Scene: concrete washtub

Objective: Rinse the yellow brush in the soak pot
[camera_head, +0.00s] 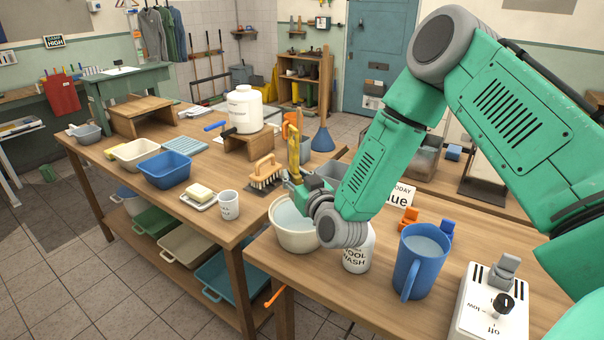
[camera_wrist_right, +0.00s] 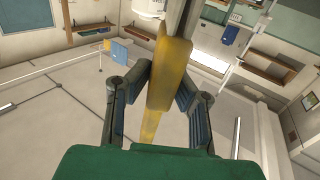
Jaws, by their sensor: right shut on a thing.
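The yellow brush (camera_head: 294,152) stands roughly upright in my right gripper (camera_head: 300,184), its yellow length rising above the fingers. The right wrist view shows my right gripper (camera_wrist_right: 156,92) shut around the yellow brush (camera_wrist_right: 168,72), with a finger on each side. The cream soak pot (camera_head: 296,240) stands on the near table, just below the gripper, with greyish water inside. I cannot tell whether any part of the brush touches the water. My wrist hides the pot's right side. My left gripper is in neither view.
A wool wash bottle (camera_head: 357,252) stands right of the pot, close to my wrist. Beyond it are a blue jug (camera_head: 419,262) and a white dial box (camera_head: 490,305). A wooden scrubbing brush (camera_head: 266,172) and a white cup (camera_head: 229,206) stand on the left table.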

